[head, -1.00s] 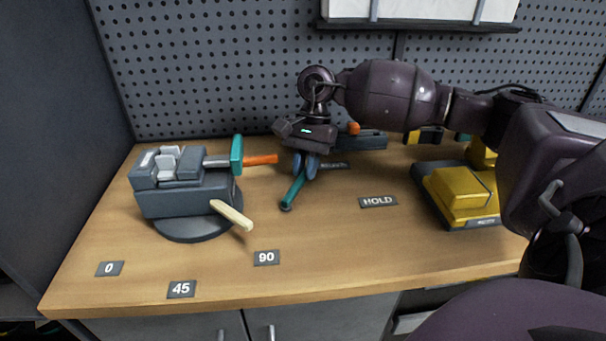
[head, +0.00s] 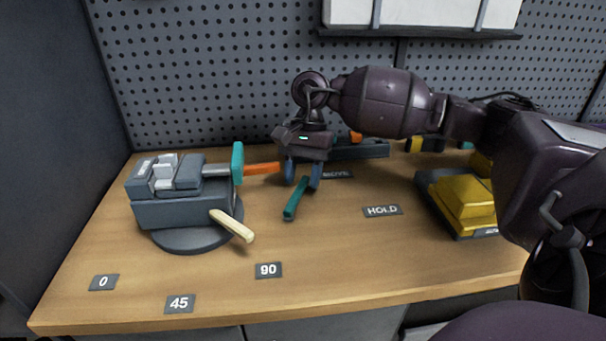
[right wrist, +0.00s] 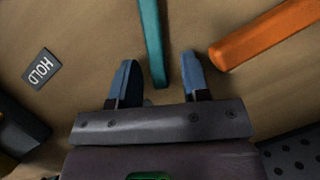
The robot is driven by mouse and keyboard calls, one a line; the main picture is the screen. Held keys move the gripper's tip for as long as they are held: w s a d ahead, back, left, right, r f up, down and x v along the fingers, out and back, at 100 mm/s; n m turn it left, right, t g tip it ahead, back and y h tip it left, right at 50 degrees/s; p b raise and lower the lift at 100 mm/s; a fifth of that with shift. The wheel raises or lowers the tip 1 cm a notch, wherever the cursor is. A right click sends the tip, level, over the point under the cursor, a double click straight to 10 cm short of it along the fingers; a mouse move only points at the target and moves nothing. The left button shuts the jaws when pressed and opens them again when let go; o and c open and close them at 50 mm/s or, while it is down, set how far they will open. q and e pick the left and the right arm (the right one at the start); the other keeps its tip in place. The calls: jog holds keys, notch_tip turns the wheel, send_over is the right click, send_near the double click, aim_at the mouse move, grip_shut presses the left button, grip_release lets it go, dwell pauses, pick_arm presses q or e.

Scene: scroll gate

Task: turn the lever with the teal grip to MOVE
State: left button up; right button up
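The lever with the teal grip (head: 297,198) lies low over the bench, its free end pointing toward the front left in the head view. My right gripper (head: 302,180) is above its rear part, fingers pointing down. In the right wrist view the fingers of the gripper (right wrist: 157,80) are apart, with the teal grip (right wrist: 151,35) between them and a gap on both sides. The lever's pivot is hidden by my gripper. The MOVE label (head: 338,174) lies just right of the gripper, and the HOLD label (head: 382,210) is farther right and nearer. My left gripper is not in view.
A grey vise-like device (head: 185,205) with a cream handle (head: 233,226) stands at left. An orange bar (head: 262,168) lies close left of my gripper. A yellow device (head: 465,205) is at right. Labels 0, 45 and 90 (head: 268,270) lie at the front, where the bench is clear.

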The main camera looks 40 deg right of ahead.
jog(key=shift+d+r, duration=0.1)
jog(key=shift+r, duration=0.2)
jog(key=v, duration=1)
jog(key=shift+p, duration=0.3)
jog(key=shift+d, duration=0.1)
